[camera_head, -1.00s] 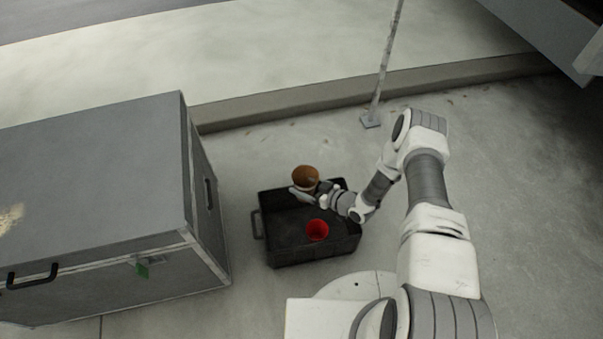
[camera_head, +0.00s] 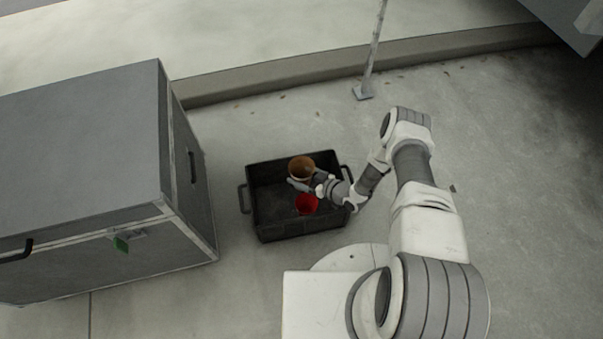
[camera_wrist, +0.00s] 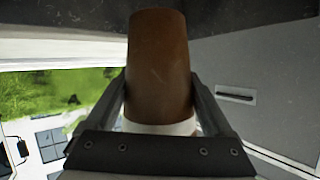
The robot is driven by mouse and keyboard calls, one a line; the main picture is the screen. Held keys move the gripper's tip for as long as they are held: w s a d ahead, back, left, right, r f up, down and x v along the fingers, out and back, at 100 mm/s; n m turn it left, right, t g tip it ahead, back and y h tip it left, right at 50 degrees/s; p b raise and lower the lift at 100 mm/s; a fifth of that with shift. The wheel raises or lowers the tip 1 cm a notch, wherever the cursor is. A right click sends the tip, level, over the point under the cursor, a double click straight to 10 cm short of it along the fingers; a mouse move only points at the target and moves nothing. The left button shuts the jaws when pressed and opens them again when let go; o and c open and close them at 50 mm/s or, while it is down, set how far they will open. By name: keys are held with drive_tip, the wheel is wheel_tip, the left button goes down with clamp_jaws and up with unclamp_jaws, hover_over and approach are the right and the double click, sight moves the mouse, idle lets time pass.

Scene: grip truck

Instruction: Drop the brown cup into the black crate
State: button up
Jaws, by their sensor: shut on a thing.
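The brown cup (camera_head: 301,169) is held by my gripper (camera_head: 303,184) over the inside of the black crate. In the wrist view the brown cup (camera_wrist: 159,65) stands between the two fingers of my gripper (camera_wrist: 160,100), which are shut on its sides. The black crate (camera_head: 263,236) sits on the floor with a handle at each end. Its far wall shows behind the cup. The cup's height above the crate floor is hard to tell from here.
A red cup (camera_head: 307,204) is inside the crate, just in front of the held cup. A large grey case (camera_head: 80,150) stands to the left. A thin pole (camera_head: 372,55) rises behind the crate, near a low kerb (camera_head: 270,78). Bare floor lies to the right.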

drive_tip(key=shift+f, duration=0.75)
drive_tip(key=o, duration=1.1)
drive_tip(key=shift+c, duration=0.2)
drive_tip(key=shift+d+r, duration=0.1)
